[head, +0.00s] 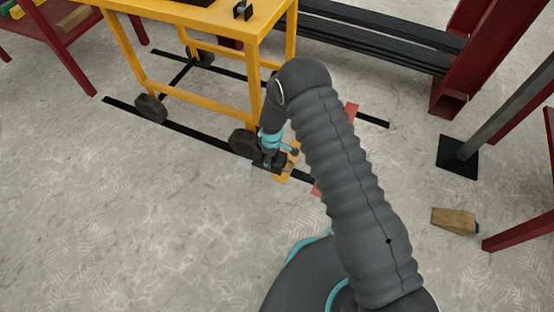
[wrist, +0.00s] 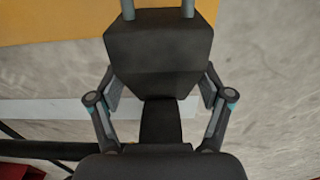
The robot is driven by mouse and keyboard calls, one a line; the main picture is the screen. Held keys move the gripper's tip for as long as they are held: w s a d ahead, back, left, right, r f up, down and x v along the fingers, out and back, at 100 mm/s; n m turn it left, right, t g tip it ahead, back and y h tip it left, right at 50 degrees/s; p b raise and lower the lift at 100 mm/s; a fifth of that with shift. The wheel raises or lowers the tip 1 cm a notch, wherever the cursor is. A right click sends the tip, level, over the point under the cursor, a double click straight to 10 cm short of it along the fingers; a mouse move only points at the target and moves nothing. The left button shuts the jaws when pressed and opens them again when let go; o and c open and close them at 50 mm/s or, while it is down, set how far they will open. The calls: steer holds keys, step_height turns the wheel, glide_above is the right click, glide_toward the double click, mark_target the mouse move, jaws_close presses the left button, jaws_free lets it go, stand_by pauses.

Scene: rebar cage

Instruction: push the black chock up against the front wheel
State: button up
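The front wheel (head: 241,142) is a dark wheel at the near right corner of the yellow cart (head: 262,110). My gripper (head: 276,158) is down near the floor, just right of that wheel. A dark block low beside the wheel looks like the black chock (head: 266,166); my gripper partly covers it, and any gap to the wheel is unclear. In the wrist view a black block, seemingly the chock (wrist: 160,45), lies ahead between the finger linkages of my gripper (wrist: 160,95).
A wooden wedge (head: 455,220) lies on the floor at right. Dark red frames stand at right and upper left. Black strips (head: 190,131) run under the cart, with orange-red marks near my arm. The floor at lower left is clear.

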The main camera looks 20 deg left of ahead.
steer(key=shift+o, duration=1)
steer(key=shift+a, duration=0.1)
steer(key=shift+d, duration=0.2)
step_height(320, 180, up, 12)
steer(key=shift+d, duration=0.1)
